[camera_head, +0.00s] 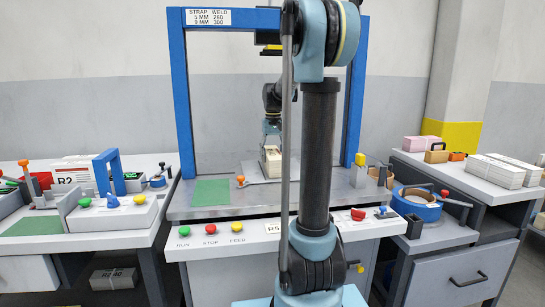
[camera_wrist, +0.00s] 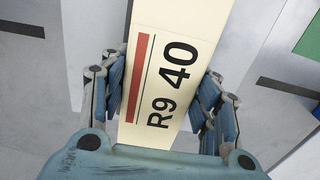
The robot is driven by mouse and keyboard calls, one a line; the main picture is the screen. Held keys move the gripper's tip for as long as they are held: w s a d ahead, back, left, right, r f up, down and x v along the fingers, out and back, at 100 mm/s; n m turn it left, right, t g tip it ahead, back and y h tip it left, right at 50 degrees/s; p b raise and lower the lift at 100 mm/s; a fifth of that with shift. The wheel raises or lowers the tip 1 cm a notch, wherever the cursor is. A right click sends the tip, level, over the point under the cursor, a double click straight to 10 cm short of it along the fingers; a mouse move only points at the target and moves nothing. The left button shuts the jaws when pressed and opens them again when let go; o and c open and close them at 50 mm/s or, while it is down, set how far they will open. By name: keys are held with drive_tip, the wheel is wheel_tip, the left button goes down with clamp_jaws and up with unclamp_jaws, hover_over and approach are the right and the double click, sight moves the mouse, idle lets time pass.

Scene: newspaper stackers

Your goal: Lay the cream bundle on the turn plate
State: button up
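The cream bundle (camera_wrist: 165,75) is a long pale block with "R9 40" and a red bar on its top. In the wrist view it lies between the two fingers of my gripper (camera_wrist: 165,95), and both finger pads appear to press its long sides. In the head view my gripper (camera_head: 272,126) points down inside the blue frame, with the bundle (camera_head: 272,162) under it. The bundle is over a light grey plate (camera_head: 250,171), which looks like the turn plate. I cannot tell whether the bundle touches it. My arm hides part of the plate's right side.
The blue strapping frame (camera_head: 183,95) rises around the work spot on the metal table (camera_head: 325,200). A green mat (camera_head: 211,192) and an orange-topped knob (camera_head: 240,181) are left of the plate. White bundles (camera_head: 495,170) lie on the right bench.

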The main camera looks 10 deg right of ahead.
drive_tip(key=o, duration=0.5)
drive_tip(key=shift+r, duration=0.1)
